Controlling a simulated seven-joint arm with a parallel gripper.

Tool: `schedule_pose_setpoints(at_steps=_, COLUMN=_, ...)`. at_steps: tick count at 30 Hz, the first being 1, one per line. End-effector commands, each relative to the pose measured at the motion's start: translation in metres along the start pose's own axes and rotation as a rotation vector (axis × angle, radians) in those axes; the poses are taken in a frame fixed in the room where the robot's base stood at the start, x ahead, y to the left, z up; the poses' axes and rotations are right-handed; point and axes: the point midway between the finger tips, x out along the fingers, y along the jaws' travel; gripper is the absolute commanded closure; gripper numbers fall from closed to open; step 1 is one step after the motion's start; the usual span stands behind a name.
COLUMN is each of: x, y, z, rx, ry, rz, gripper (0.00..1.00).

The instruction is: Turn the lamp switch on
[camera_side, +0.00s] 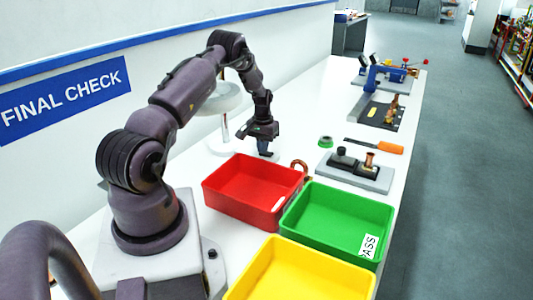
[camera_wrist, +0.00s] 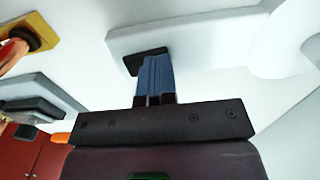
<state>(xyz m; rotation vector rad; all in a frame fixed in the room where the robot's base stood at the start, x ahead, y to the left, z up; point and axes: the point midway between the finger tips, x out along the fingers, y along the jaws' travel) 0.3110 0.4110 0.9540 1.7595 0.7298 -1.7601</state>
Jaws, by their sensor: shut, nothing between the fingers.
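The white lamp stands on the bench in the side view, with its round shade (camera_side: 222,98) on a post behind my arm. Its pale base (camera_wrist: 200,38) spans the top of the wrist view. A small black part, seemingly the switch (camera_wrist: 132,64), sits at the base's left end. My gripper (camera_side: 265,152) points down just right of the lamp post, its blue fingers closed together and empty. In the wrist view the fingertips (camera_wrist: 154,60) overlap the black part; I cannot tell whether they touch it. The switch's position is partly hidden by the fingers.
A red bin (camera_side: 252,208), a green bin (camera_side: 335,240) and a yellow bin (camera_side: 300,280) stand in front. A grey fixture block (camera_side: 365,180), a green ring (camera_side: 325,141) and an orange-handled tool (camera_side: 388,148) lie to the right.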

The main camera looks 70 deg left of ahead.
Motion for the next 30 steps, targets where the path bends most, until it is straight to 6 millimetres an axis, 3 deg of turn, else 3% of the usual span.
schedule_pose_setpoints(at_steps=30, x=-0.069, y=0.001, z=0.0, rx=0.0, ry=0.0, rz=0.0, gripper=1.0)
